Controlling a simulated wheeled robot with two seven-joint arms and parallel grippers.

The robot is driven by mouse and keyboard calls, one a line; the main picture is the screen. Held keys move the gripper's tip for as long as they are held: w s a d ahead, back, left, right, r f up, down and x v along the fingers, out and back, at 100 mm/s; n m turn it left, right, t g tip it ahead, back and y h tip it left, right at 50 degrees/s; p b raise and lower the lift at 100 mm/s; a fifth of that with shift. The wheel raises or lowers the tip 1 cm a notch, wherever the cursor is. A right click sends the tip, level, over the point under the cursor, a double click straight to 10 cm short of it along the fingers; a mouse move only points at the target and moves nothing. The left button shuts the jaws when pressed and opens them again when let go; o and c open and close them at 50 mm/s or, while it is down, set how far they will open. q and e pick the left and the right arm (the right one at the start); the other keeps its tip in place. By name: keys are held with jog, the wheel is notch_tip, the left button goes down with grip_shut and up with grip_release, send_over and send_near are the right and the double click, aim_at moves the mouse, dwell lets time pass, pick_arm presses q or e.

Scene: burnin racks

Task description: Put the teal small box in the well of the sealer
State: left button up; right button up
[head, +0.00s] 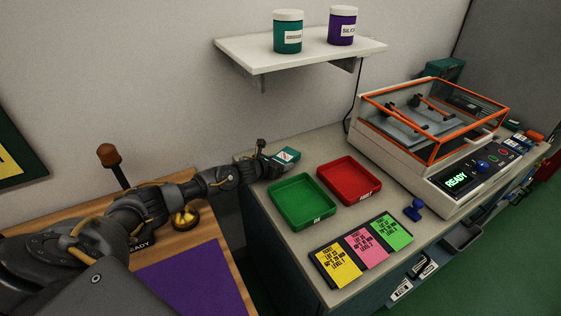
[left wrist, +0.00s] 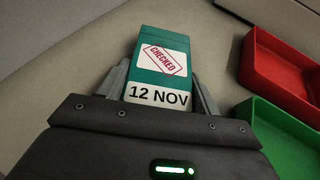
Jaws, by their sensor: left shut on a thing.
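The teal small box (left wrist: 162,62) has a red "CHECKED" stamp and a "12 NOV" label. My left gripper (left wrist: 160,88) is shut on it, one finger on each side. In the head view the box (head: 286,155) is at the end of my left arm, over the back left of the counter. My left gripper (head: 272,160) is just behind the green tray. The sealer (head: 410,150) stands at the right, with an orange-framed clear lid (head: 440,112) and a lit "READY" display. The lid looks closed; I cannot make out the well clearly. My right gripper is not in view.
A green tray (head: 302,226) and a red tray (head: 350,200) lie between the box and the sealer. Yellow, pink and green cards (head: 364,262) and a blue stamp (head: 414,210) are at the front. A shelf (head: 300,50) with two jars hangs above.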

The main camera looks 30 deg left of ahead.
pick_arm(q)
jog(key=shift+f, duration=0.15)
jog(key=o, duration=1)
jog(key=shift+o, duration=0.2)
jog(key=shift+r, duration=0.2)
jog(key=b+v, duration=0.1)
jog(key=v, duration=1.1)
jog(key=shift+s+f, duration=0.1)
